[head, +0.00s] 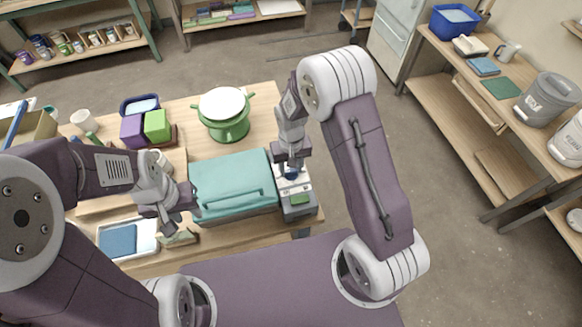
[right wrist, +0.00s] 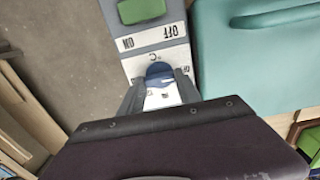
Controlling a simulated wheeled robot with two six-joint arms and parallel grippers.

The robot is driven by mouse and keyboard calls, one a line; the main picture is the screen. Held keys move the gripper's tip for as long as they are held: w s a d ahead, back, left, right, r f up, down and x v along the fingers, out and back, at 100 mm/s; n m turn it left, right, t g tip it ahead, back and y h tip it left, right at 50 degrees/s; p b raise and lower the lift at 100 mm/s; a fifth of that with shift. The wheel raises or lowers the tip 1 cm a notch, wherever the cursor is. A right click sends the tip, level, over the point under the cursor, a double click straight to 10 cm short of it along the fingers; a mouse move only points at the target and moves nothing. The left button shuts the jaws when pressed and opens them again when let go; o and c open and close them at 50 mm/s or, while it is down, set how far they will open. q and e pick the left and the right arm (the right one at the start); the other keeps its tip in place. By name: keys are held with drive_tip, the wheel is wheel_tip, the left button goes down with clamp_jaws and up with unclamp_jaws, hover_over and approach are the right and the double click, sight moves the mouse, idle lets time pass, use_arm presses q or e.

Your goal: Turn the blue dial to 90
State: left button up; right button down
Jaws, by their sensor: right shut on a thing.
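The blue dial (head: 291,174) sits on a small grey and white control box (head: 297,211) at the right end of the table. In the right wrist view the dial (right wrist: 158,71) shows partly between the fingers, with white panel and printed marks around it. My right gripper (head: 291,166) is shut on the dial from above. The dial's pointer and the number it stands at cannot be read. A green switch (right wrist: 141,10) with OFF and ON labels is on the same box.
A teal case (head: 232,180) with a handle stands directly left of the control box. Behind it is a green pot (head: 226,128) with a pale lid. Floor is free to the right.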

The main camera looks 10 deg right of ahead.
drive_tip(key=shift+r+m, duration=0.1)
drive_tip(key=shift+m, duration=0.2)
drive_tip(key=m, duration=0.4)
drive_tip(key=shift+p, duration=0.4)
drive_tip(key=m, duration=0.4)
drive_tip(key=shift+m, duration=0.3)
drive_tip(key=m+p, duration=0.1)
drive_tip(key=m, duration=0.3)
drive_tip(key=shift+w+m, duration=0.1)
drive_tip(key=shift+m, duration=2)
drive_tip(key=c, duration=1.1)
unclamp_jaws()
drive_tip(key=shift+o, duration=1.3)
